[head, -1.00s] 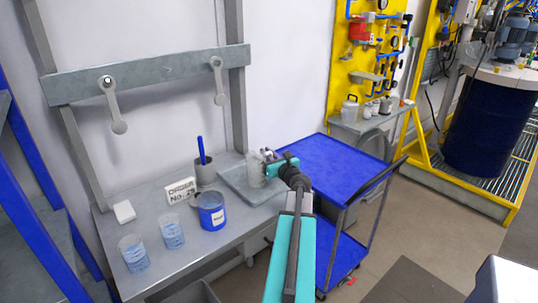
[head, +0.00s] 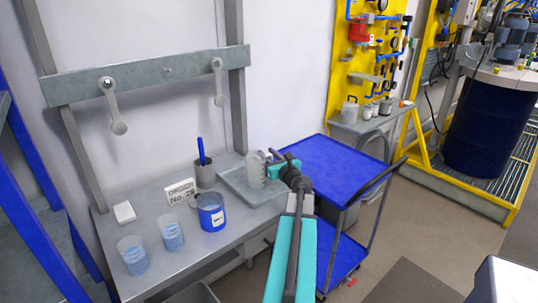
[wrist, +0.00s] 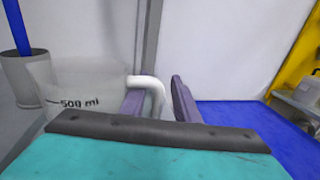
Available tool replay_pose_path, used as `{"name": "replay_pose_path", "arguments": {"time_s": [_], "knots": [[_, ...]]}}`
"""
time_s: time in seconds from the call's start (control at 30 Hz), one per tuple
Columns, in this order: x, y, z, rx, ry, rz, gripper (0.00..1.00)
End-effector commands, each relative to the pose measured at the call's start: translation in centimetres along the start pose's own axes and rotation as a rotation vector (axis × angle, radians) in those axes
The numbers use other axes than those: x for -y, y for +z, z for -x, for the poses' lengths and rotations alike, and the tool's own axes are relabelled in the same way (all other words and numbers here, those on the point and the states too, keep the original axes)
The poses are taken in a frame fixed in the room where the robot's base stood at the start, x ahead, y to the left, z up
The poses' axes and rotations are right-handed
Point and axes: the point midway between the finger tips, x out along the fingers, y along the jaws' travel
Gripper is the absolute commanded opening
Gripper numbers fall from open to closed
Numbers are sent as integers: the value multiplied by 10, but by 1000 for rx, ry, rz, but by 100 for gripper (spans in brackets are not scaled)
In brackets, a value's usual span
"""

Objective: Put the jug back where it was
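The jug (head: 256,172) is a pale, see-through vessel standing at the grey tray (head: 236,187) on the bench's right end. In the wrist view the jug (wrist: 90,88) fills the left side, upright, with a "500 ml" mark and a white handle (wrist: 157,92). My gripper (head: 271,163) is at the jug's right side. In the wrist view my gripper's fingers (wrist: 160,100) stand on either side of the handle. A narrow gap shows between the handle and the right finger. Whether the jug's base touches the tray is hard to tell.
Two beakers (head: 133,256) of bluish liquid, a blue container (head: 211,213), a number sign (head: 181,191) and a grey pen cup (head: 205,173) stand on the bench. A blue cart (head: 340,165) stands close to the right. The bench's front middle is clear.

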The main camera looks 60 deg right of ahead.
Motion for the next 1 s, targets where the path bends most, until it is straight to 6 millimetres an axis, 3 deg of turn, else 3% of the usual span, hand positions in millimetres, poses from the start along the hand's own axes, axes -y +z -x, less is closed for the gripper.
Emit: {"name": "replay_pose_path", "arguments": {"time_s": [1.0], "knots": [[1, -1, 110, 0, -3, -1, 29]]}}
